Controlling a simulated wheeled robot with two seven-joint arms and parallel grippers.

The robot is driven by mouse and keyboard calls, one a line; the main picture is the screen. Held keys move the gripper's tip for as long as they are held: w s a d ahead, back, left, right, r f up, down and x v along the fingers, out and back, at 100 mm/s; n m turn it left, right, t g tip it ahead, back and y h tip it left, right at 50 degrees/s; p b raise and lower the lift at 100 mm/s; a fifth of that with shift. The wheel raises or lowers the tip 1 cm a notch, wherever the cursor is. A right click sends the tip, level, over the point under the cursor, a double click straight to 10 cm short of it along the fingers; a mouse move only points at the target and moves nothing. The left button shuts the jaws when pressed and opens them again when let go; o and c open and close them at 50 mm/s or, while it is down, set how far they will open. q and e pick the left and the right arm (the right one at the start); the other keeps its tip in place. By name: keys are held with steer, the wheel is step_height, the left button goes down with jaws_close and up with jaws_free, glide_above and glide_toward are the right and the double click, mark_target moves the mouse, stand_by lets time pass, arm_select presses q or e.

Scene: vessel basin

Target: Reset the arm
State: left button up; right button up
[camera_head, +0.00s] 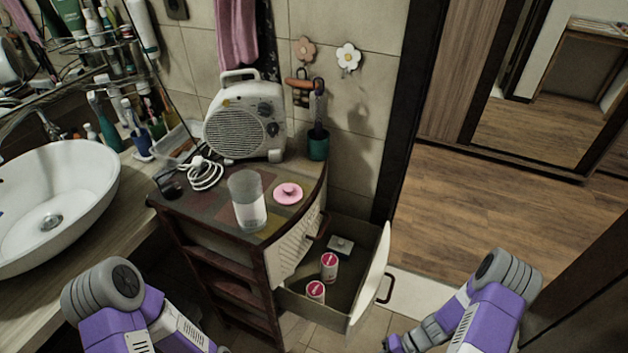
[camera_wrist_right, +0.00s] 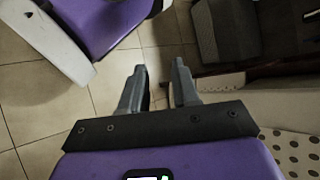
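My right gripper (camera_wrist_right: 159,68) shows in the right wrist view with its two grey fingers apart and nothing between them, above a tiled floor. In the head view my right arm (camera_head: 492,310) is folded at the lower right, and its fingers cannot be made out. My left arm (camera_head: 125,310) is bent at the lower left of the head view. Its gripper is out of the frame. Neither visible arm part appears to touch the furniture.
A cabinet (camera_head: 215,265) has its drawer (camera_head: 360,275) pulled out, holding two red-topped containers (camera_head: 329,265) and a small pale box (camera_head: 340,245). On top stand a clear vessel (camera_head: 247,200), pink lid (camera_head: 288,193) and fan heater (camera_head: 245,118). A basin (camera_head: 60,200) is left.

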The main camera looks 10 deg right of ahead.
steer(key=w+a+r+n+t+h+p, duration=0.1)
steer(key=a+r+h, duration=0.1)
steer(key=a, duration=0.4)
steer(key=w+a+r+n+t+h+p, duration=0.1)
steer(key=a+r+h, duration=0.2)
steer(key=a, duration=0.4)
steer(key=shift+n+t+h+p, duration=0.3)
steer(key=shift+n+h+p, duration=0.05)
steer(key=shift+n+h, duration=0.05)
